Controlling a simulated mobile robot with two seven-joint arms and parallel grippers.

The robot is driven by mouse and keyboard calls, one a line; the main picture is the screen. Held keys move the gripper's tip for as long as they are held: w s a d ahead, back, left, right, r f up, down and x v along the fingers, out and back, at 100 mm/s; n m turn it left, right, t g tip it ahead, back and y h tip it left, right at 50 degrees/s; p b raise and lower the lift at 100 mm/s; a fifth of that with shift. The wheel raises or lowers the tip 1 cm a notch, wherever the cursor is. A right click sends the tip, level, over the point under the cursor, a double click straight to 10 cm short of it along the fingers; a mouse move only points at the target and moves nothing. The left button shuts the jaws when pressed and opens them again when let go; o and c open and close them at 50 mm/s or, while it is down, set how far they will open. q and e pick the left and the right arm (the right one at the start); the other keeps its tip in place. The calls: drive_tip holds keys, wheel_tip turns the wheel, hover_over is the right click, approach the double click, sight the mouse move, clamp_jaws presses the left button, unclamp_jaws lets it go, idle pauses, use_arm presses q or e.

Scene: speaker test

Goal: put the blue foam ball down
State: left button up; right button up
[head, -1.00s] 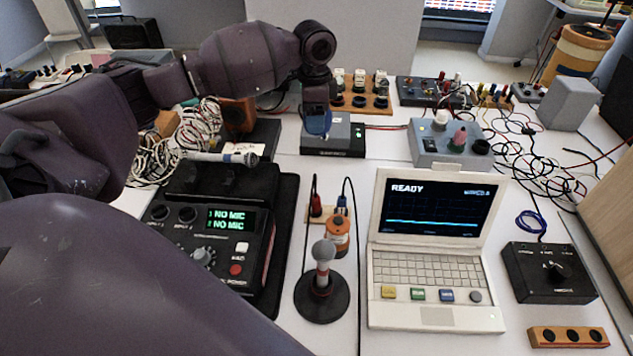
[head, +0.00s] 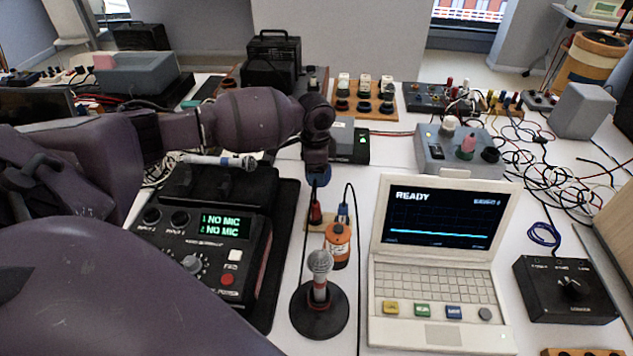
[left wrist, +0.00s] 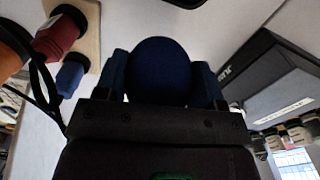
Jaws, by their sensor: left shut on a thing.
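My left gripper (head: 317,168) is shut on the blue foam ball (head: 318,178), mostly hidden behind the fingers in the head view. In the left wrist view the dark blue ball (left wrist: 160,68) sits between the two fingers of the left gripper (left wrist: 162,85). In the head view the ball appears just above the red and blue plugs (head: 315,212) and in front of a grey box (head: 350,140). I cannot tell whether it touches the table. My right gripper is not in view.
A microphone on a round stand (head: 318,308) and an orange cylinder (head: 338,245) stand nearer. A white laptop (head: 440,300) is at the right, a black mixer (head: 215,250) at the left. Bare white table (head: 385,155) shows right of the gripper.

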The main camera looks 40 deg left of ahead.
sight(316, 192)
use_arm(q)
wheel_tip(316, 192, down, 4)
drive_tip(key=shift+f+b, duration=0.25)
drive_tip(key=shift+b, duration=0.15)
drive_tip(key=shift+r, duration=0.1)
drive_tip(key=o, duration=0.8)
drive_tip(key=shift+o, duration=0.4)
wheel_tip(316, 192, up, 11)
drive_tip(key=shift+f+p, duration=0.2)
drive_tip(key=shift+p, duration=1)
drive_tip(key=shift+r, duration=0.7)
